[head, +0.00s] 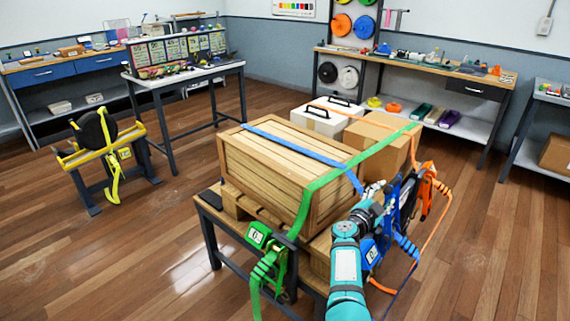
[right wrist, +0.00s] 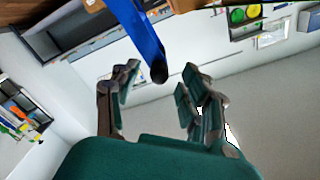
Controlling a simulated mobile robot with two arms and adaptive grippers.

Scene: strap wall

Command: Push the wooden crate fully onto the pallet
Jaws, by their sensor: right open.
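The slatted wooden crate (head: 262,180) sits on a wooden pallet (head: 242,205) on a dark-framed stand. A strip of pallet shows below the crate's front left side; the rest is hidden, so I cannot tell how fully the crate rests on it. A green strap (head: 330,178) and a blue strap (head: 295,145) cross the crate's top. My right gripper (head: 376,188) is at the crate's right end, near the blue ratchet. In the right wrist view its fingers (right wrist: 160,88) are apart and empty, with a blue strap (right wrist: 137,30) just beyond them. My left gripper is not in view.
A green ratchet (head: 258,236) hangs at the stand's front, and orange straps (head: 428,185) hang at the right. A cardboard box (head: 378,138) and a white case (head: 320,120) stand behind the crate. Clear floor lies to the left, before a yellow-topped stand (head: 100,150).

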